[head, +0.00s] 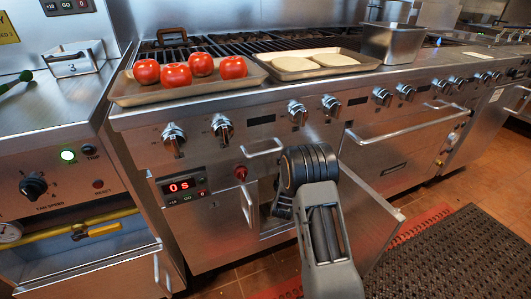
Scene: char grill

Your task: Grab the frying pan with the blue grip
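No frying pan with a blue grip shows in the head view. My arm rises from the bottom and reaches toward the front of the range, at an open cabinet door (372,218). The thick black joint of my arm hides most of the cabinet opening. My gripper's fingertips do not show, so I cannot see whether they hold anything. The inside of the cabinet is mostly hidden behind my arm and the door.
The range top holds a tray (130,97) with several tomatoes (175,75), a tray (283,73) with pale flat pieces (300,63), and a steel container (392,43). A brown handle (172,33) stands at the grill. A dark mat (460,260) lies right.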

